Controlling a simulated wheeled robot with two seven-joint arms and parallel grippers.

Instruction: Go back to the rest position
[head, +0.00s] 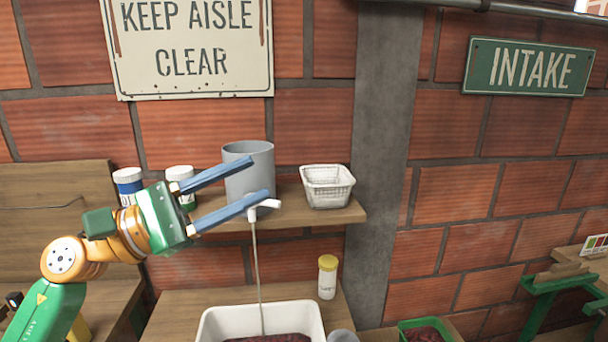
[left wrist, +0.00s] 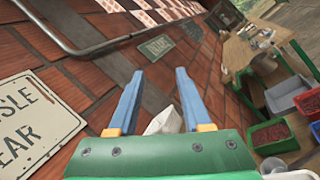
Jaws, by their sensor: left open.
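My left gripper (head: 259,178) is open, its two blue fingers apart and pointing right. It is in front of the grey cylindrical container (head: 262,158) on the wall shelf, and the fingers hide part of it. I cannot tell whether they touch it. In the left wrist view my left gripper (left wrist: 158,74) shows nothing held between its fingertips. My right gripper is in neither view.
The basket (head: 328,186) and lidded jars (head: 129,184) stand on the shelf (head: 300,216). A yellow-capped bottle (head: 327,276) stands below.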

